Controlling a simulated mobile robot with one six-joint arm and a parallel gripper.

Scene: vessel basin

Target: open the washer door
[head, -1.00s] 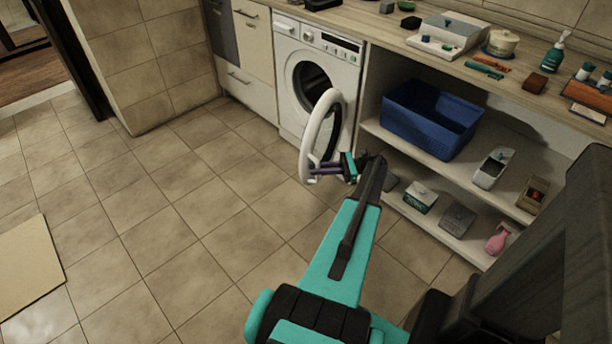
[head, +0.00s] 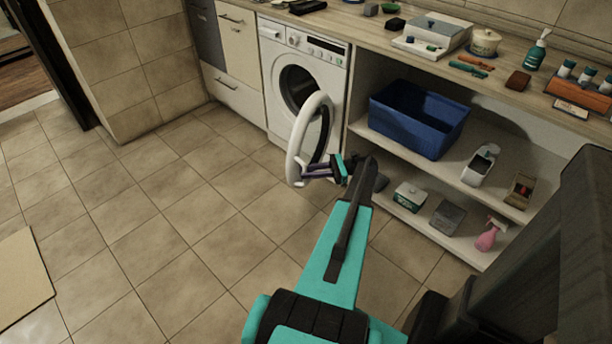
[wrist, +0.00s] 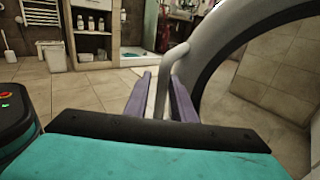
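The washer (head: 305,75) stands at the back under the counter, white, with its dark round drum opening showing. Its door (head: 297,130), a thick white ring around dark glass, stands swung out wide from the front, toward me. In the wrist view the door's rim (wrist: 240,35) curves across the right side, with a pale bar-like handle (wrist: 177,58) on it. My gripper (head: 312,171) is at the door's near edge. In the wrist view its purple fingers (wrist: 162,95) stand on either side of the handle and look closed on it; the exact contact is partly hidden.
Right of the washer, open shelves hold a blue basket (head: 418,118) and several small items. The counter (head: 385,35) above carries bottles and boxes. Drawers (head: 240,95) stand left of the washer. The tiled floor (head: 170,210) on the left is clear, apart from a flat beige mat (head: 22,275).

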